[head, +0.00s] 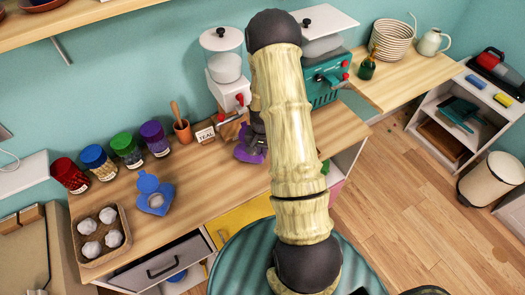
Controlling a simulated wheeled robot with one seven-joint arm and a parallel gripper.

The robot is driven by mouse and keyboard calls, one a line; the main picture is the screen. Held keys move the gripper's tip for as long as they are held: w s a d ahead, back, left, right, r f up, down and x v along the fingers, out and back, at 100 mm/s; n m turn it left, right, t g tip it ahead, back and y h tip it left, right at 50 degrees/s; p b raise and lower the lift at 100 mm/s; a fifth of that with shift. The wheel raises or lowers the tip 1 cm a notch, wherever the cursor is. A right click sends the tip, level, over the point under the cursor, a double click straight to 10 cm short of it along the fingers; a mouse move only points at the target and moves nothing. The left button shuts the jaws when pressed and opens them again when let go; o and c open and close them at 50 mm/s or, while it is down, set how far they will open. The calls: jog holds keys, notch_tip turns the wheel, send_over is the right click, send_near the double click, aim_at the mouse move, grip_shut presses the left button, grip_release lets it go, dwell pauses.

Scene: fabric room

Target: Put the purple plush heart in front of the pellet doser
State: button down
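A purple piece (243,154), which looks like the plush heart, shows at the left edge of my arm, low over or on the wooden worktop. Most of it is hidden by my gripper and arm, so its full shape is unclear. My gripper (252,140) is dark, points down at the purple piece and touches or overlaps it in the picture. Its fingertips are hidden, so its grip is unclear. A white dispenser with a clear hopper and a red knob (222,66), likely the pellet doser, stands behind, up and left of my gripper.
A teal machine (322,85) stands right of my arm. A "TEAL" card (205,135) and a terracotta pot (182,131) are left of the purple piece. Several lidded jars (110,158), a blue object (153,195) and a tray of white balls (77,252) stand farther left.

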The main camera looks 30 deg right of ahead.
jog(key=shift+f, duration=0.15)
jog(key=c, duration=1.6)
grip_release()
notch_tip(320, 180, up, 12)
jog(key=shift+r+b, duration=0.2)
jog(key=shift+b, duration=0.7)
